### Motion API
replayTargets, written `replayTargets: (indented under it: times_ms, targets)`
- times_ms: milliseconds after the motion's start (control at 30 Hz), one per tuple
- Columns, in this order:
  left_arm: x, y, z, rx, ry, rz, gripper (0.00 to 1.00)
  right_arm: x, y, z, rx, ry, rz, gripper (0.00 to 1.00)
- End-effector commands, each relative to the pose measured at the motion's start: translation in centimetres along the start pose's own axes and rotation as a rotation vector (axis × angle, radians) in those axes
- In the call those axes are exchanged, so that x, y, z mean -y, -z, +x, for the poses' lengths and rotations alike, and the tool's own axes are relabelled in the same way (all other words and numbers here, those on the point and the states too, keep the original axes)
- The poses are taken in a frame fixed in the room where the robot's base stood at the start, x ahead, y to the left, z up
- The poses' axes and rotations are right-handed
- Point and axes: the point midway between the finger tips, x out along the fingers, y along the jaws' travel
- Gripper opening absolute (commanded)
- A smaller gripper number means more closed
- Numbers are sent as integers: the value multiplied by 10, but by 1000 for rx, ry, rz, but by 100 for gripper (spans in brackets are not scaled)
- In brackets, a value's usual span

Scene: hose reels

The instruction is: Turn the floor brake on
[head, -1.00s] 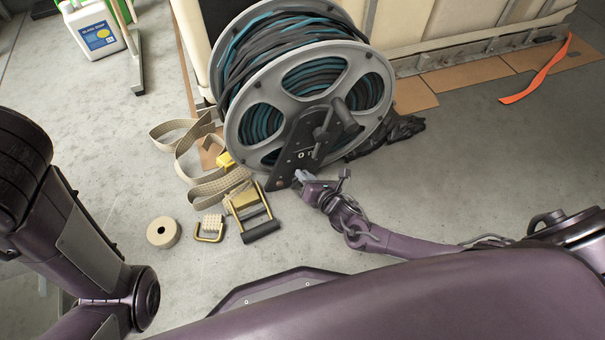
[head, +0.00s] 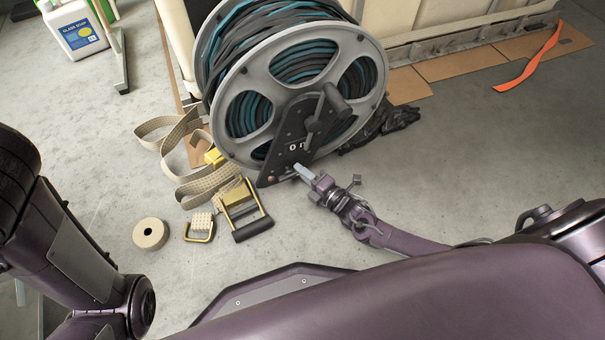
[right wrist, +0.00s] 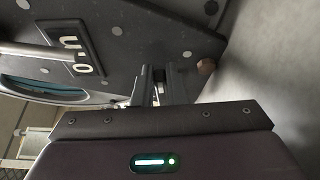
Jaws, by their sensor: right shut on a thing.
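The hose reel (head: 340,95) has grey side discs, blue and black hose, and a dark side bracket (head: 272,172) reaching down to the floor. My right gripper (head: 298,168) is at the lower right edge of this bracket, low over the floor. In the right wrist view its fingers (right wrist: 160,72) are shut on a small dark part (right wrist: 159,76), apparently the floor brake, beside the bracket plate. The fingers hide most of that part, so its on or off position cannot be told. My left arm shows at the left, but its gripper is out of view.
A brass ratchet buckle (head: 243,208), a beige strap (head: 205,186) and a tape roll (head: 150,234) lie left of the bracket. Black crumpled plastic (head: 385,127) lies right of the reel. An orange strip (head: 530,62) lies at the far right. The floor between is clear.

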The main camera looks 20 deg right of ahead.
Motion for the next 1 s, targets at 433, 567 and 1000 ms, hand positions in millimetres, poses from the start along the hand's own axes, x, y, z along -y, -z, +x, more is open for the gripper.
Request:
replayTargets:
  times_ms: [433, 567, 1000]
  targets:
    - [-2, 3, -12, 0, 0, 0, 41, 5, -2, 1, 5, -53, 128, 0]
    - [-2, 4, -12, 0, -1, 0, 41, 5, -2, 1, 5, -55, 133, 0]
    - [-2, 4, -12, -1, -1, 0, 41, 5, -2, 1, 5, -55, 134, 30]
